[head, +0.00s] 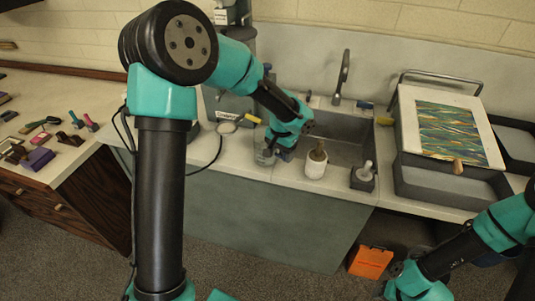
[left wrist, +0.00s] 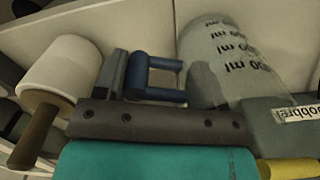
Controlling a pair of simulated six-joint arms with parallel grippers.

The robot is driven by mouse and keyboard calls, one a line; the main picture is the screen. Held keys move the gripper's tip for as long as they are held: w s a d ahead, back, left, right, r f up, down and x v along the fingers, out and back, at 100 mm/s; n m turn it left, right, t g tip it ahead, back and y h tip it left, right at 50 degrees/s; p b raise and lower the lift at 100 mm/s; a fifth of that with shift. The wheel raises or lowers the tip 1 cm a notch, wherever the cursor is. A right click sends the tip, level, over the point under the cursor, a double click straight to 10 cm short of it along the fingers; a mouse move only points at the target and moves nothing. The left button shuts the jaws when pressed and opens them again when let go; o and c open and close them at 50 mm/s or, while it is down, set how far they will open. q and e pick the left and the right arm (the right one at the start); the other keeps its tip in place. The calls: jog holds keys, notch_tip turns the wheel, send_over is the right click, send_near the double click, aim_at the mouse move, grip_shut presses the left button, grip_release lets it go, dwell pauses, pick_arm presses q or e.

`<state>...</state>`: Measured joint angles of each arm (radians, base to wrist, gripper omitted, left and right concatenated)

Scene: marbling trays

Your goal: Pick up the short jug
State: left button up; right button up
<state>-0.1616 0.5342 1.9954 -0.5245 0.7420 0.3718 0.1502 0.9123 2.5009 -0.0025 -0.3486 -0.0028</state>
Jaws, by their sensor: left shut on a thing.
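The short jug (left wrist: 225,70) is clear, with several dark "ml" marks and a blue handle (left wrist: 155,94). In the head view the jug (head: 264,153) stands near the counter's front edge, left of the sink, partly hidden by my left arm. My left gripper (head: 284,146) is at its right side, by the handle. In the left wrist view a grey finger of my left gripper (left wrist: 125,80) is against the blue handle, and the gripper is shut on it. Whether the jug touches the counter is unclear.
The sink (head: 345,150) lies behind. A marbled sheet (head: 446,135) rests over a grey tray (head: 420,185) at right.

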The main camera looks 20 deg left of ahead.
pick_arm(q)
jog(key=c, duration=0.5)
jog(key=shift+o, duration=0.2)
jog(key=shift+r, duration=0.3)
jog(key=shift+r, duration=0.4)
jog(key=shift+s+r, duration=0.1)
jog(key=s+d, duration=0.2)
jog(key=s, duration=1.5)
jog(key=shift+s+d, duration=0.3)
jog(key=shift+w, duration=0.1)
dwell(0.4)
